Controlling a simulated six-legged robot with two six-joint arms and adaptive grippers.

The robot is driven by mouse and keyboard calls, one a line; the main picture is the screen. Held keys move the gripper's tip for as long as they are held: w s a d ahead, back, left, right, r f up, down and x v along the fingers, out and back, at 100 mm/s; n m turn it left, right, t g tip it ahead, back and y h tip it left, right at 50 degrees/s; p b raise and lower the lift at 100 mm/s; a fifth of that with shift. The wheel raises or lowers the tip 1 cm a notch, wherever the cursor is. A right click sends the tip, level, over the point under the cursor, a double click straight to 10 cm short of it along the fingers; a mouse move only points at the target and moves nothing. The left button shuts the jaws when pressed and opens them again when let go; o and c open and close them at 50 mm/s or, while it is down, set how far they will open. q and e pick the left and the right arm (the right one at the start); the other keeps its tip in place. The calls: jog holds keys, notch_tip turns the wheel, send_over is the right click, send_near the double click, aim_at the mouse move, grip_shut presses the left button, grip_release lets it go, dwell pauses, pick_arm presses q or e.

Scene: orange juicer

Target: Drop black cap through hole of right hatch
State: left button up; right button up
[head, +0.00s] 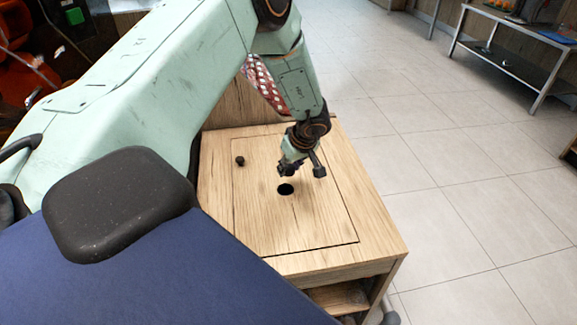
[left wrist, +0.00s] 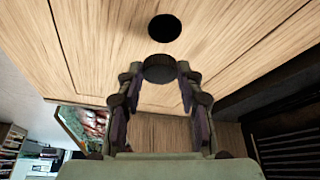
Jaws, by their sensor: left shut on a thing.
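The wooden hatch (head: 310,232) is a square panel outlined in the top of a wooden cabinet. A round black hole (head: 285,189) is in it; the hole also shows at the top of the left wrist view (left wrist: 164,28). My left gripper (head: 290,170) is above the hatch, just beyond the hole in the head view. In the left wrist view, my left gripper (left wrist: 158,76) is shut on the round black cap (left wrist: 159,68), held between its fingertips. The cap appears below the hole there, apart from it. The cap is hard to make out in the head view. My right gripper is not in view.
A small dark knob (head: 239,161) stands near the hatch's left edge. A red-and-white patterned thing (head: 262,84) is behind my arm. Tiled floor (head: 460,220) lies open to the right, with a metal table (head: 515,62) farther back.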

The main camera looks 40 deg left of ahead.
aim_at(287, 174)
pick_arm(q)
jog(key=shift+w+d, duration=0.1)
jog(key=shift+d, duration=0.15)
jog(key=shift+r, duration=0.1)
jog(key=shift+s+a+f, duration=0.2)
jog(key=shift+s+a, duration=0.5)
jog(key=shift+s+a+f+b, duration=0.1)
jog(key=shift+a+f+b, duration=0.15)
jog(key=shift+b, duration=0.15)
jog(key=shift+w+d+f+b, duration=0.65)
jog(key=shift+d+f+b, duration=0.2)
jog(key=shift+f+b, duration=0.4)
jog(key=shift+b, duration=0.15)
jog(key=shift+s+a+f, duration=0.2)
jog(key=shift+a+f, duration=0.05)
jog(key=shift+s+a+f+b, duration=0.15)
jog(key=shift+s+a+b, duration=0.2)
jog(key=shift+b, duration=0.1)
jog(key=shift+w+d, duration=0.45)
jog(key=shift+s+a, duration=0.35)
jog(key=shift+a, duration=0.05)
jog(key=shift+w+d+f, duration=0.15)
jog(key=shift+f, duration=0.15)
jog(key=shift+s+a, duration=0.25)
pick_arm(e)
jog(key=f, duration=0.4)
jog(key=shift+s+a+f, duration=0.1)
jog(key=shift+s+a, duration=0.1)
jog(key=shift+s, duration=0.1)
